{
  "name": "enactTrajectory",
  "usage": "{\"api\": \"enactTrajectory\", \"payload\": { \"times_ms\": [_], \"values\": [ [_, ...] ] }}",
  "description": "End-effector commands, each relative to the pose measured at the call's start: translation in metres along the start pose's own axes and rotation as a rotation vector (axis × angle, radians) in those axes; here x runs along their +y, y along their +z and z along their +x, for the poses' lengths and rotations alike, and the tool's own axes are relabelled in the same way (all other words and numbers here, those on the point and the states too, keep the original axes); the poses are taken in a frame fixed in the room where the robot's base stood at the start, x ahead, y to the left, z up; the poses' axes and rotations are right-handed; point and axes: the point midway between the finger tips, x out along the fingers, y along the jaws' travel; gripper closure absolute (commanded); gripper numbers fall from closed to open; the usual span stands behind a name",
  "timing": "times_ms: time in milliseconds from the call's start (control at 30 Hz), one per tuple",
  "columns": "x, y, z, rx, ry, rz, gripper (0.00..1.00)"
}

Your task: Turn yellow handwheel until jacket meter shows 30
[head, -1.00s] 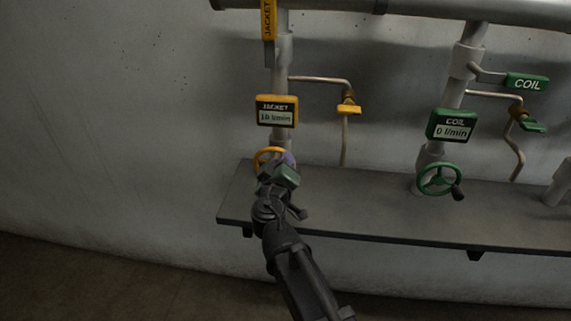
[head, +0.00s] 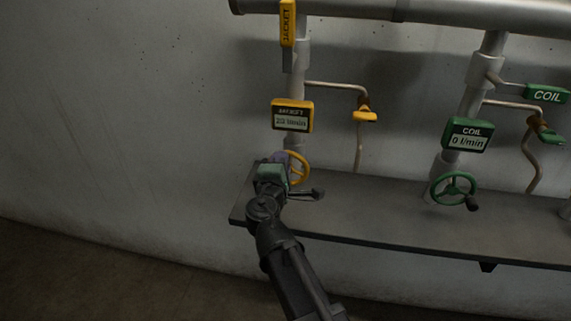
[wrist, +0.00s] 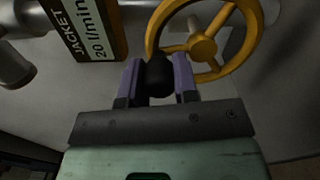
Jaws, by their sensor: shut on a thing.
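The yellow handwheel (head: 304,168) sits on the left pipe just above the shelf, partly hidden by my gripper in the head view. In the wrist view its yellow rim, spokes and hub (wrist: 203,47) show clearly. My gripper (wrist: 158,76) is shut on the wheel's black crank handle (wrist: 158,80), with one purple finger on each side. In the head view my gripper (head: 276,160) is at the wheel's left side. The jacket meter (head: 292,115), a yellow-framed box above the wheel, also shows in the wrist view (wrist: 92,30), where it reads 20 l/min.
A green coil handwheel (head: 454,188) and a coil meter (head: 467,134) reading 0 l/min are to the right. A yellow tap (head: 364,115) hangs on a thin side pipe. A yellow JACKET tag (head: 287,22) is above. The grey shelf (head: 370,215) runs below the wheels.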

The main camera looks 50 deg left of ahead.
Motion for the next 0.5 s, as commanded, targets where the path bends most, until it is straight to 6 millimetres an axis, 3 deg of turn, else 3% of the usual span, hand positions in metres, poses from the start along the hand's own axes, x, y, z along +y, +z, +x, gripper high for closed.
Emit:
{"api": "enactTrajectory", "payload": {
  "times_ms": [500],
  "values": [
    [-0.0014,-0.0067,-0.0008,0.001,-0.002,-0.157,0.96]
  ]
}}
